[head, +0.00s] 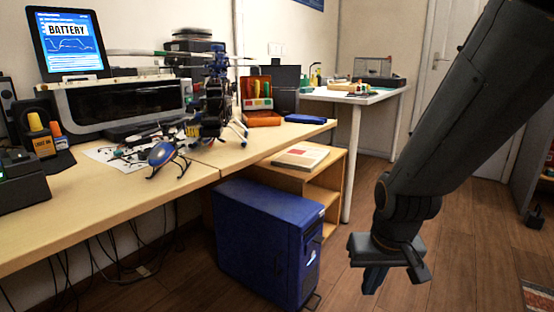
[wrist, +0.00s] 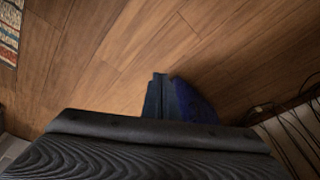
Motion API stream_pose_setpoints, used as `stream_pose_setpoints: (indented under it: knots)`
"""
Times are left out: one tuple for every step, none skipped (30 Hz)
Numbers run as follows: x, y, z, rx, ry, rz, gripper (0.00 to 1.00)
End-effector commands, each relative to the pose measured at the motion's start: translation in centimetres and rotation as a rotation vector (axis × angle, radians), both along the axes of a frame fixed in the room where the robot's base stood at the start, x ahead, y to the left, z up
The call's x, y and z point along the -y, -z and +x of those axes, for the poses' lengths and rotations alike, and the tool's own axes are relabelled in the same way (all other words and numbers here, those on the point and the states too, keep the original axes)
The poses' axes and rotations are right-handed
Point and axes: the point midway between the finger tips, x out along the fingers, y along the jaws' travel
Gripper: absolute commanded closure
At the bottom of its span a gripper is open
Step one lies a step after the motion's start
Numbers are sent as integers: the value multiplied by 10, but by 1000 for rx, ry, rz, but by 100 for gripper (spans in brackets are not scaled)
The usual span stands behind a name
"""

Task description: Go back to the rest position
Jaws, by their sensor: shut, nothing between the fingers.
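My arm comes down from the upper right in the head view. My gripper (head: 374,280) hangs pointing down over the wooden floor, to the right of the blue computer case. In the wrist view its dark fingers (wrist: 161,98) are together with nothing between them. It touches nothing that I can see.
A blue computer case (head: 266,240) stands on the floor under the workbench (head: 205,172); part of it shows in the wrist view (wrist: 195,103). A helicopter model (head: 213,100) stands on the bench. Cables (wrist: 292,122) hang at the right. A white table (head: 355,97) stands behind. The floor (head: 480,245) is clear.

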Motion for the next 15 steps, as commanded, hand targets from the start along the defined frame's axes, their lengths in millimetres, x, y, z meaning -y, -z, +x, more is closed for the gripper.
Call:
stream_pose_setpoints:
  knots:
    - [-3, -4, -11, -13, -25, -1, 100]
    - [-11, -6, -11, -16, -42, 1, 100]
    - [-20, -9, -12, -19, -60, 5, 100]
    - [-27, -10, -14, -23, -72, 8, 100]
    - [-33, -13, -16, -26, -85, 10, 100]
    - [-42, -15, -19, -30, -103, 13, 100]
    - [-48, -18, -21, -34, -117, 16, 100]
    - [-55, -20, -24, -37, -130, 19, 100]
    - [-64, -23, -28, -43, -150, 23, 100]
    - [-72, -26, -31, -46, -166, 27, 100]
    - [-79, -29, -35, -51, -182, 30, 100]
    - [-90, -32, -41, -58, -207, 34, 100]
    - [-98, -36, -45, -63, -227, 38, 100]
    - [-107, -39, -51, -69, -248, 42, 100]
    - [-118, -43, -59, -78, -277, 47, 100]
